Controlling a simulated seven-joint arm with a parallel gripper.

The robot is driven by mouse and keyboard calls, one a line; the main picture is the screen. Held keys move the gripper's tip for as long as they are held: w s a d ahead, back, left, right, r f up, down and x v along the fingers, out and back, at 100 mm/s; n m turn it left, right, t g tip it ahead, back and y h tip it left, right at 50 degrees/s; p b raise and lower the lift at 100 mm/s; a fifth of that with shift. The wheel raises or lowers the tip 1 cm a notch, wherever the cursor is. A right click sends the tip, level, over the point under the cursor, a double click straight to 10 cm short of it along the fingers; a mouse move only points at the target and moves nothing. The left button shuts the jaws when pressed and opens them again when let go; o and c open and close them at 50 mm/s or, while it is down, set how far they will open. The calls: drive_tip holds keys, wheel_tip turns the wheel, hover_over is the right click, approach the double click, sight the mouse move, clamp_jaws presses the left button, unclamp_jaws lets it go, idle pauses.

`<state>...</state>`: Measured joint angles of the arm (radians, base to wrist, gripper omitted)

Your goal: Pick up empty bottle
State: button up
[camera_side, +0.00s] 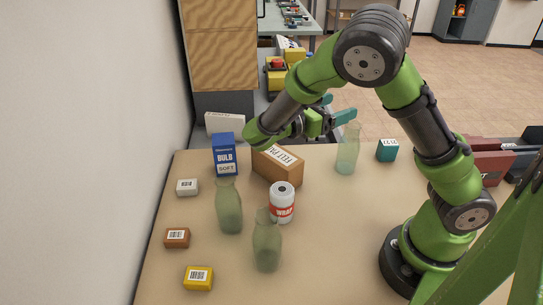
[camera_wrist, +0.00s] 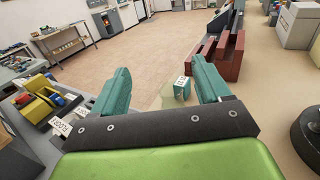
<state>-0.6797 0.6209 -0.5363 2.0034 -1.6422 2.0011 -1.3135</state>
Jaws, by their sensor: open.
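Three empty translucent green bottles stand upright on the table. One bottle (camera_side: 348,150) is at the far side, just right of and mostly below my gripper (camera_side: 340,109). The other two, a bottle (camera_side: 229,208) and a nearer bottle (camera_side: 266,243), stand at the left and front. My gripper's teal fingers are open, pointing sideways to the right, with nothing held. In the wrist view my gripper (camera_wrist: 160,68) shows its fingers spread wide. A faint greenish see-through shape, likely the far bottle (camera_wrist: 166,98), is between them, its outline hard to make out.
A teal box (camera_side: 387,150) stands right of the far bottle; it shows between my fingers in the wrist view (camera_wrist: 182,88). A brown carton (camera_side: 278,167), a blue box (camera_side: 224,155), a white can (camera_side: 282,203) and small boxes occupy the left. The table's front middle is clear.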

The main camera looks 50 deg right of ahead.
sight(347, 129)
wheel_tip(347, 129, down, 7)
drive_tip(key=shift+s+f+x, duration=0.1)
drive_tip(key=shift+s+x, duration=0.05)
drive_tip(key=shift+x, duration=1.75)
drive_tip(key=shift+s+f+x, duration=0.1)
drive_tip(key=shift+f+x, duration=0.05)
drive_tip(key=shift+x, duration=1.75)
drive_tip(key=shift+a, duration=0.15)
clamp_jaws()
